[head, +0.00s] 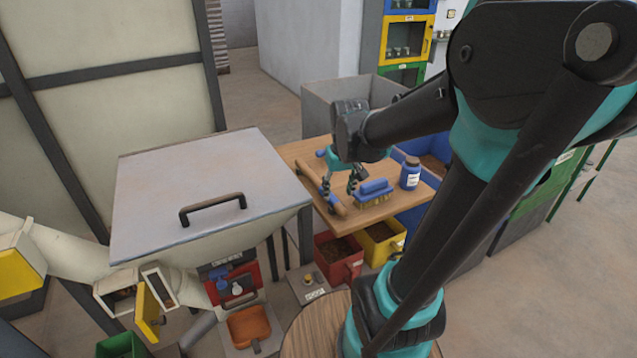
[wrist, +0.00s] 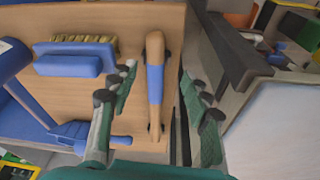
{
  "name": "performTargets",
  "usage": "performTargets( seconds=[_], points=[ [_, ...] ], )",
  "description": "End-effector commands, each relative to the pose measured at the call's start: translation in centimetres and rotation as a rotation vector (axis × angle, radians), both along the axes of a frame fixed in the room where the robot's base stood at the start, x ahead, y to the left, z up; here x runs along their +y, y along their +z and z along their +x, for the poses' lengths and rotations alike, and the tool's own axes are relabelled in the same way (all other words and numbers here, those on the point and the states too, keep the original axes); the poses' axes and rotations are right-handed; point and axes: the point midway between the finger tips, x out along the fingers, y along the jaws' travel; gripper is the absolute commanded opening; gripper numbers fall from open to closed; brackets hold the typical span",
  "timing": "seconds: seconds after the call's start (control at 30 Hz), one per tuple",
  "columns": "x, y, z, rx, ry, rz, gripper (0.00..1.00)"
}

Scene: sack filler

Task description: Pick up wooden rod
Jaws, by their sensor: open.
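The wooden rod (head: 308,174) lies along the left edge of the wooden table in the head view. In the wrist view the rod (wrist: 155,85) is pale wood with a blue band in its middle and lies lengthwise in the picture. My gripper (head: 338,192) is above the table at the rod, with its fingers pointing down. In the wrist view my gripper (wrist: 158,76) is open, with one finger on each side of the rod in the picture. I see no clear contact, and the remaining height above the rod is hard to tell.
A blue brush (head: 376,188) lies right of my gripper, with a blue bottle (head: 410,173) beyond it. A blue-handled tool (wrist: 85,134) lies near the left finger. The grey hopper (head: 210,195) stands close to the table's left edge (head: 306,204). Red and yellow bins stand below.

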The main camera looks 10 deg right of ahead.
Motion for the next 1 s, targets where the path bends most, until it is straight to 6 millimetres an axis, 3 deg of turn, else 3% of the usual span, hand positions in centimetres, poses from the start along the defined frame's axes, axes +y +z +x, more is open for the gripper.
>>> performTargets(
  seconds=[0.43,0.6,0.77,1.0],
  points=[
    [2.4,8.8,9.6,0.16,0.139,-0.025,0.48],
    [3.1,11.2,11.8,0.208,0.178,-0.03,0.48],
    [3.3,10.7,12.2,0.218,0.188,-0.031,0.48],
    [3.2,6.1,12.2,0.217,0.187,-0.031,0.48]
  ],
)
